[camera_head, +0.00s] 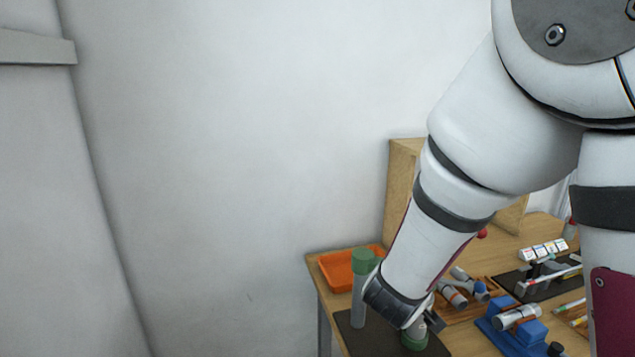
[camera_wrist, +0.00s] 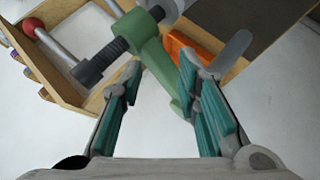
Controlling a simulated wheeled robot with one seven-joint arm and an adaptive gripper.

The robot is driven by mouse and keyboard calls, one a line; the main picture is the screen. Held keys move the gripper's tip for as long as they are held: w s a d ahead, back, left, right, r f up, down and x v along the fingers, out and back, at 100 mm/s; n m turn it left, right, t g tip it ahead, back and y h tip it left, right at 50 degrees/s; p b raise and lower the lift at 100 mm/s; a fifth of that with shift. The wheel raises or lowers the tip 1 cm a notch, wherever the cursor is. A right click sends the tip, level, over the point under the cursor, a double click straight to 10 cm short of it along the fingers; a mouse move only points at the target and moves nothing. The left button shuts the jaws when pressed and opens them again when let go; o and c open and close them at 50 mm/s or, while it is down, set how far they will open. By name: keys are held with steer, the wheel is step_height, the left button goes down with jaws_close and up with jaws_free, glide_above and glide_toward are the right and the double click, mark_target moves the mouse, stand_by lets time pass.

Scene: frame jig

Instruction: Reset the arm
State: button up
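My gripper (camera_wrist: 158,75) is open in the wrist view, its two teal-padded fingers wide apart. A green clamp-like part (camera_wrist: 150,52) with a dark threaded bolt (camera_wrist: 118,47) lies beyond the fingertips. Its lower end passes behind the right finger; I cannot tell whether they touch. Nothing is visibly held. In the head view my white arm reaches down to the wooden bench (camera_head: 470,341), with its wrist beside a grey post with a green top (camera_head: 364,262).
An orange tray (camera_head: 345,271) sits at the bench's left back corner, before an upright wooden panel (camera_head: 400,185). A blue fixture (camera_head: 512,337) with a grey cylinder stands right of my wrist. Further right is a dark mat (camera_head: 538,288) with tools. Left of the bench is clear.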

steer(key=s+a+r+m+y, duration=0.2)
steer(key=s+a+r+y, duration=0.45)
steer(key=r, duration=0.45)
steer(key=s+d+r+m+g+h, duration=0.1)
steer(key=s+d+m+g, duration=0.1)
steer(key=s, duration=0.7)
steer(key=s+d+r+m+g, duration=0.2)
steer(key=s+d, duration=0.2)
steer(key=s, duration=0.6)
steer(key=shift+d+r+h, duration=0.15)
steer(key=shift+d+h, duration=0.2)
steer(key=shift+d, duration=0.05)
